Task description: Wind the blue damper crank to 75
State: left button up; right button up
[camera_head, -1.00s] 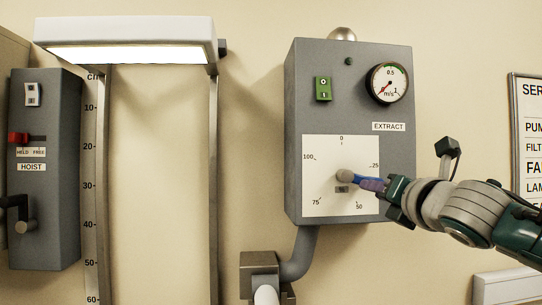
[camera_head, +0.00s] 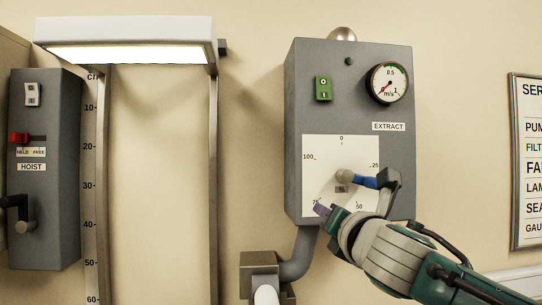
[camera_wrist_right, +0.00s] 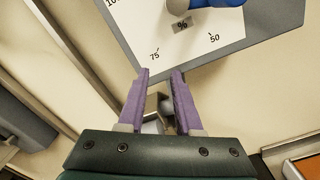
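The blue damper crank (camera_head: 362,182) sits on a grey hub (camera_head: 343,177) in the middle of the white dial plate (camera_head: 320,160), marked 0, 25, 50, 75 and 100. Its blue arm points right and slightly down, between 25 and 50 and nearer 25. In the right wrist view the blue crank (camera_wrist_right: 217,3) shows at the top edge. My right gripper (camera_head: 322,210) is at the plate's lower edge near the 75 mark, below and apart from the crank. In the wrist view its purple fingers (camera_wrist_right: 159,75) are apart with nothing between them. My left gripper is out of view.
The grey EXTRACT box (camera_head: 350,85) carries a green switch (camera_head: 323,89) and a round gauge (camera_head: 388,83). A grey pipe (camera_head: 302,255) runs below it. The HOIST box (camera_head: 45,220) is far left, beside a lit frame (camera_head: 125,53). A framed sign (camera_head: 530,160) hangs right.

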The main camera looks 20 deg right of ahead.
jog(key=w+a+f, duration=0.1)
jog(key=w+a, duration=0.2)
jog(key=a, duration=1)
jog(key=shift+a+f, duration=0.15)
jog(key=shift+f, duration=0.15)
jog(key=o, duration=0.5)
jog(key=p+v, duration=0.5)
jog(key=v, duration=0.3)
jog(key=shift+p, duration=0.4)
